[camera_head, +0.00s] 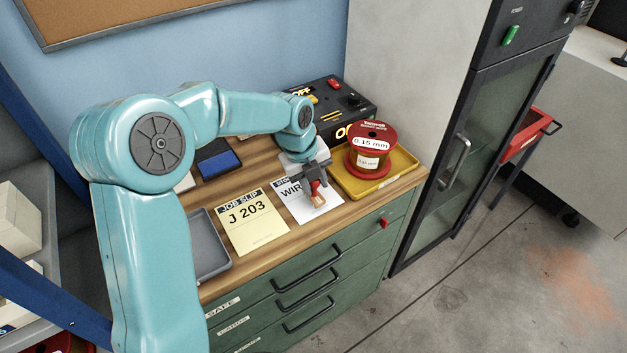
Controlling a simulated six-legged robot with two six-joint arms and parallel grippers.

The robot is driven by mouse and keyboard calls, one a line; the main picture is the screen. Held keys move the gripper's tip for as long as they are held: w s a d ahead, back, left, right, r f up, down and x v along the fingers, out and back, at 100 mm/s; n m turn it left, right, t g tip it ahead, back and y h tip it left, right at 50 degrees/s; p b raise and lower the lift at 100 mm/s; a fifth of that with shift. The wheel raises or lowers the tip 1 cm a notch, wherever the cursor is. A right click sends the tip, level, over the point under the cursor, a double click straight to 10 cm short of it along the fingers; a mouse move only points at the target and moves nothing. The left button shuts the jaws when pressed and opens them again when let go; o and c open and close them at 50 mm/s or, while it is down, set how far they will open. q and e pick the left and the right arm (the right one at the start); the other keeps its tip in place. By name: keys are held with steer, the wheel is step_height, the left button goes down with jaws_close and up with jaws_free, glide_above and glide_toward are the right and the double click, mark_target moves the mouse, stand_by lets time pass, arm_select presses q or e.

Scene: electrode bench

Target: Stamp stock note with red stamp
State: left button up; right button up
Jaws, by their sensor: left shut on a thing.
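The stock note (329,203) is a white sheet on the wooden cabinet top, to the right of a yellow job slip marked J 203 (254,221). My left gripper (313,184) is over the white note and hides part of its print. It is shut on the red stamp (318,198), which has a red upper part and a wood-coloured lower block. The stamp is at or just above the paper; I cannot tell whether it touches. My right gripper is not in view.
A blue ink pad (219,164) lies behind the slip. A grey tray (208,247) is at the left. A yellow tray (404,163) with a red wire spool (371,146) stands at the right. A black control box (345,100) is behind.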

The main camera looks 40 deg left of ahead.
arm_select(q)
steer(key=shift+f+b, duration=0.45)
steer(key=shift+f, duration=0.15)
stand_by(1.2)
steer(key=shift+r, duration=0.1)
steer(key=p+v, duration=0.1)
steer(key=v, duration=0.1)
steer(key=p+v, duration=0.1)
steer(key=p, duration=0.1)
steer(key=w+p+v, duration=0.1)
steer(key=v, duration=0.1)
steer(key=shift+d+r, duration=0.25)
steer(key=shift+r, duration=0.15)
steer(key=shift+r+p, duration=0.65)
steer(key=shift+r, duration=0.05)
steer(key=shift+f, duration=0.1)
